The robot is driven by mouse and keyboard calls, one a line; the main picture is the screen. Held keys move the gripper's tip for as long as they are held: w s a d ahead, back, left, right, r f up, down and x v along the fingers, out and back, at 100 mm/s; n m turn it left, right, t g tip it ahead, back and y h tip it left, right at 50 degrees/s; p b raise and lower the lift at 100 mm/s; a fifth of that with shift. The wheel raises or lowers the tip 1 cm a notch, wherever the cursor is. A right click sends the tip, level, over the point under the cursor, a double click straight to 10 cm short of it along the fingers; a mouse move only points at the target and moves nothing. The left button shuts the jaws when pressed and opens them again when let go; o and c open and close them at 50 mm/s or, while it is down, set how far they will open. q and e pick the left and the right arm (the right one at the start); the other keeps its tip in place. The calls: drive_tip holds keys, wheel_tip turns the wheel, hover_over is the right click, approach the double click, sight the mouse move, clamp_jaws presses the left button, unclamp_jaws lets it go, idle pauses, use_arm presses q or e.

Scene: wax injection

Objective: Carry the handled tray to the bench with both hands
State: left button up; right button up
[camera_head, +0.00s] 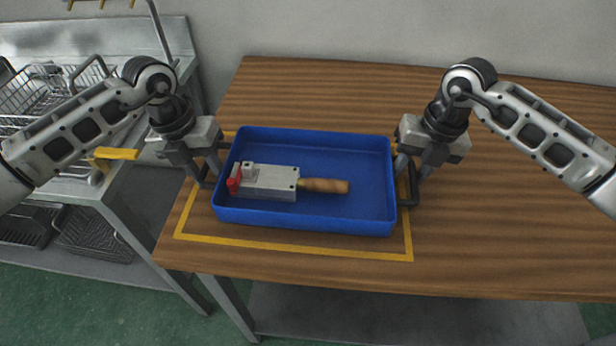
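A blue rectangular tray (305,226) with black side handles is at the bench's near left part, inside a yellow outline; whether it rests on the top or hangs slightly above I cannot tell. In it lies a grey metal block tool (270,183) with a red piece (234,180) and a wooden handle (325,186). My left gripper (207,172) points down at the left handle (203,183). My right gripper (411,174) points down at the right handle (413,190). Fingers straddle or lie beside the handles; how tightly they close is unclear.
The wooden bench (510,240) is clear to the right and behind the tray. A yellow outline (290,247) shows in front of it. At left stands a metal sink unit (150,45) with wire baskets (45,90). A wall runs behind.

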use_arm(q)
clamp_jaws()
use_arm(e)
clamp_jaws()
use_arm(q)
drive_tip(key=shift+r, duration=0.15)
use_arm(e)
drive_tip(key=shift+r, duration=0.15)
